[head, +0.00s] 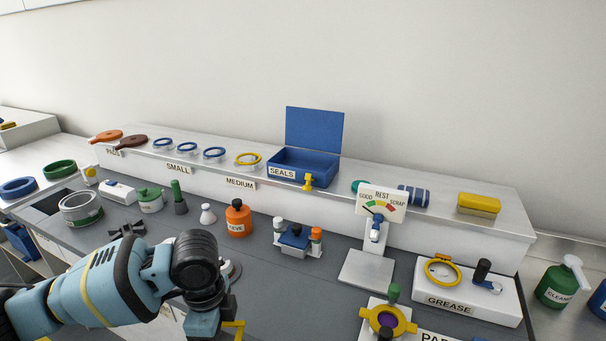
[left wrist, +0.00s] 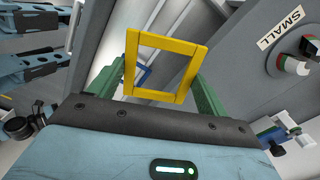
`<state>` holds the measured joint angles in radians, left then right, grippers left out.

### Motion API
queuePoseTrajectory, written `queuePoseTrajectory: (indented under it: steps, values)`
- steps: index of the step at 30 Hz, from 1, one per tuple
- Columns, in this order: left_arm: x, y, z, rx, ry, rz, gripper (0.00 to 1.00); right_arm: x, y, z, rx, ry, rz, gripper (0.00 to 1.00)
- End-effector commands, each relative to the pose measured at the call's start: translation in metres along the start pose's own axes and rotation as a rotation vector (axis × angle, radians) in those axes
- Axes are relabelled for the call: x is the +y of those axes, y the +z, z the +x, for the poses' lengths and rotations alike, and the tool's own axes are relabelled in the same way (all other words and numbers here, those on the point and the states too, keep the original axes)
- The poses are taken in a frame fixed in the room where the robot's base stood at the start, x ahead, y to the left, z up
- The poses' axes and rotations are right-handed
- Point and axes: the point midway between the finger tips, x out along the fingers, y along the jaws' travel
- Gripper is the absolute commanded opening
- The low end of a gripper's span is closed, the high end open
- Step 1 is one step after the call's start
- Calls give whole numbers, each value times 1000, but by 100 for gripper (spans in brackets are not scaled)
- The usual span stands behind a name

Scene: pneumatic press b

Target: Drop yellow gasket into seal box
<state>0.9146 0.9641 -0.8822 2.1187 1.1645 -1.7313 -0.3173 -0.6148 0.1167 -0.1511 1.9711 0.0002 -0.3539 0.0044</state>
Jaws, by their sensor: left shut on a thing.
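The yellow gasket (left wrist: 188,48) is a square frame in the left wrist view. My left gripper (left wrist: 162,80) is shut on it, with the green fingers at its sides. In the head view, my left arm comes in from the lower left, and a bit of the yellow gasket (head: 238,326) shows at the bottom edge. The seal box (head: 318,172) is blue, labelled SEALS, and stands on the raised shelf at the back with its lid up. The gripper is apart from it, in front and to its left. My right gripper is not clearly in view.
Yellow ring (head: 248,159) and blue rings sit left of the box on the shelf (head: 222,170). A small yellow piece (head: 309,182) stands at the box's front right. On the bench stand an orange bottle (head: 239,218), a blue fixture (head: 296,238) and a gauge (head: 381,203).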

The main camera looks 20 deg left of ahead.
Motion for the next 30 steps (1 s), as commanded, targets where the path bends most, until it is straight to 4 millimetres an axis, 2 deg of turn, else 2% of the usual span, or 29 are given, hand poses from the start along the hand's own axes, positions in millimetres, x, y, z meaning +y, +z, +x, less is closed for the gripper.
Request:
queuePoseTrajectory:
  steps: [1, 18, 24, 30]
  values:
    - [-1, -6, -8, 6, -6, -78, 55, 2, -5, -1, 9, 1, -6, 36]
    - [4, -54, -58, 4, -8, -1016, 55, 8, -26, -2, 49, 11, -25, 36]
    - [6, -62, -68, -2, -17, -1214, 55, 9, -31, -2, 61, 13, -25, 36]
    - [7, -64, -70, -6, -18, -1275, 55, 9, -32, -2, 63, 14, -25, 36]
